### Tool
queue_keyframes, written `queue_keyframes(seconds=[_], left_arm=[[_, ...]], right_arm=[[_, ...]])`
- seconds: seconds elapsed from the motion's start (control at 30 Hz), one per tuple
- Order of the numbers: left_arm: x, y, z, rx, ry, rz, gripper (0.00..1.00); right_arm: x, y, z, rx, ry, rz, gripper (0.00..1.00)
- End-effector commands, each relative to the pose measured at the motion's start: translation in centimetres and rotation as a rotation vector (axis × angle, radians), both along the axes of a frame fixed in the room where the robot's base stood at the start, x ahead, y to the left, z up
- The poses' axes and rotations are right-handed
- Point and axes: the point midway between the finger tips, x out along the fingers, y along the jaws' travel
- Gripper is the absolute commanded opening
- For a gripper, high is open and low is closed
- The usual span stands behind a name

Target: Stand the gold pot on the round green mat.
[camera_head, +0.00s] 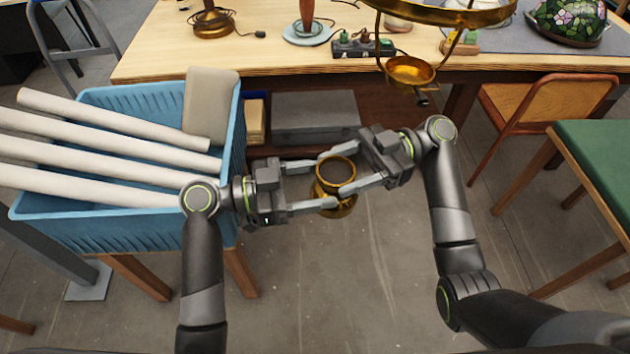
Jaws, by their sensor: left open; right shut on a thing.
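The gold pot (336,204) is held in the air in front of the workbench, its round mouth facing up toward the camera. My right gripper (344,173) reaches in from the right and is shut on the pot, with a finger on either side of it. My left gripper (326,184) is open. Its two fingers reach in from the left and lie close beside the pot; I cannot tell whether they touch it. The pot's sides are partly hidden by the fingers. I cannot make out a round green mat in this view.
A blue crate (110,232) with white rolls stands at the left. The workbench (190,58) behind carries lamp parts and a power strip (362,48). A hanging brass ring (440,14) with a small cup (409,72) is above right. A green-topped table (598,160) stands right.

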Motion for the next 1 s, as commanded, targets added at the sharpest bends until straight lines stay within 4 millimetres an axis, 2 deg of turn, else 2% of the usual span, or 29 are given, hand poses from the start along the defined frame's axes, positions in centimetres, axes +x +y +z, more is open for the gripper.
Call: queue_keyframes(seconds=[0.13,0.57,0.6,0.77,1.0], left_arm=[[0.01,0.01,0.02,0.000,0.000,0.000,0.63],[0.09,0.04,0.03,-0.001,-0.001,0.004,0.07],[0.12,0.03,0.11,-0.002,-0.002,0.005,0.06],[0.10,0.03,0.10,-0.002,-0.001,0.004,0.06],[0.04,0.03,0.10,-0.002,-0.001,0.001,0.06]], right_arm=[[0.00,0.02,0.07,0.001,0.000,0.000,0.11],[-0.09,-0.01,0.06,0.002,0.000,0.004,0.11],[-0.10,-0.01,0.07,0.002,0.000,0.005,0.63],[-0.09,-0.01,0.05,0.001,0.000,0.004,0.84],[-0.03,-0.01,0.02,0.000,0.000,0.001,0.84]])
